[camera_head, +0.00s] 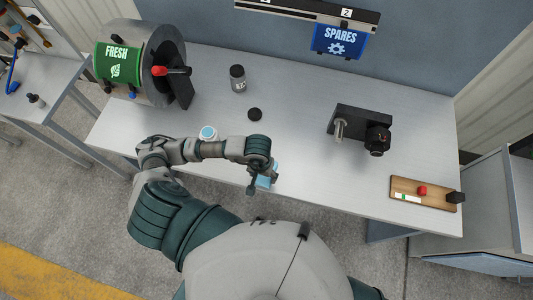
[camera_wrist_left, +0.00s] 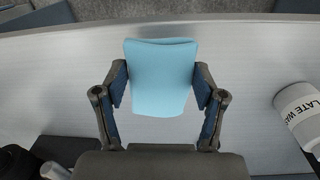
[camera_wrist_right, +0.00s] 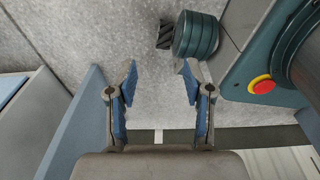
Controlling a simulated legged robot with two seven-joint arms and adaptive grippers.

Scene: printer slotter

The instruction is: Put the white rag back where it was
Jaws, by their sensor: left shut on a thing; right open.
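A light blue cloth (camera_wrist_left: 162,78) is between the fingers of my left gripper (camera_wrist_left: 162,88); I see no white rag. In the head view the cloth (camera_head: 267,181) shows partly behind my left gripper (camera_head: 262,177), near the front edge of the table. My left gripper is shut on it; whether the cloth touches the table I cannot tell. My right gripper (camera_wrist_right: 158,84) is open and empty over the grey floor in the right wrist view. It is out of sight in the head view.
On the table (camera_head: 300,100) stand a drum with a green FRESH sign (camera_head: 119,64), a jar (camera_head: 238,79), a black disc (camera_head: 255,114), a blue-topped container (camera_head: 208,133), a black device (camera_head: 360,130) and a wooden board (camera_head: 423,194).

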